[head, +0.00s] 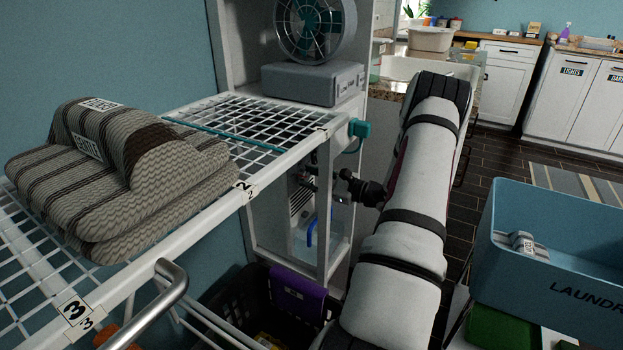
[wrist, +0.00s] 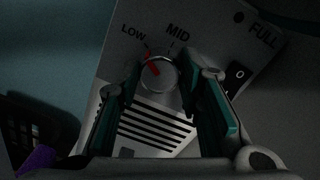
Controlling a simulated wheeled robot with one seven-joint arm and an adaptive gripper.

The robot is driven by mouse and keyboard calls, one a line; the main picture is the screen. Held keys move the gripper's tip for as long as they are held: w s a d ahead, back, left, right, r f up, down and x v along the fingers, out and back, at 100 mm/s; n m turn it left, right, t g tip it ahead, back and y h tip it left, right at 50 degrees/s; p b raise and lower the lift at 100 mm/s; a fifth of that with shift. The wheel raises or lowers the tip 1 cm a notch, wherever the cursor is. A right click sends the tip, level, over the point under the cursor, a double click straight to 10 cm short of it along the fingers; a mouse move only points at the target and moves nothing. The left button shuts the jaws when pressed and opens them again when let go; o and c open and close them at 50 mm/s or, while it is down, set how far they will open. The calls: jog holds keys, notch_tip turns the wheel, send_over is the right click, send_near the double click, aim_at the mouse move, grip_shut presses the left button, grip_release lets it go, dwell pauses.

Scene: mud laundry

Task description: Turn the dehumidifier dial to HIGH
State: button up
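The dehumidifier dial (wrist: 159,74) is a round silvery knob with a red pointer in the wrist view. The pointer tilts up-left toward LOW; MID is printed above and right of it. No HIGH label is visible. My gripper (wrist: 158,72) has its teal-padded fingers on either side of the dial, very near its edges. I cannot tell whether they press on it. The pale dehumidifier front (wrist: 120,60) has dark vent slots below the dial. In the head view the dehumidifier (head: 300,197) stands partly hidden beneath the shelf, with my gripper (head: 343,186) close beside it.
A white wire shelf (head: 185,218) carrying striped folded towels (head: 110,180) reaches above and left. A fan (head: 315,28) stands behind. A dark basket (head: 240,300) with a purple item (head: 297,290) is below. A blue laundry bin (head: 570,265) stands right of my arm.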

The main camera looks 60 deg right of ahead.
jog(key=shift+m+p, duration=0.3)
jog(key=m+p, duration=0.3)
jog(key=m, duration=0.1)
jog(key=shift+d+r+m+p, duration=0.1)
jog(key=shift+m+p, duration=0.2)
jog(key=m+p, duration=0.3)
jog(key=m, duration=0.3)
jog(key=shift+m, duration=0.3)
jog(key=m+p, duration=0.1)
jog(key=m, duration=0.2)
jog(key=m+h+p, duration=0.1)
jog(key=m, duration=0.2)
jog(key=shift+f+m+t+p, duration=0.2)
jog(key=shift+m+t+p, duration=0.1)
jog(key=shift+t+p, duration=0.1)
jog(key=m+p, duration=0.1)
jog(key=m, duration=0.5)
jog(key=shift+f, duration=0.1)
jog(key=shift+m+p, duration=0.3)
jog(key=o, duration=1.2)
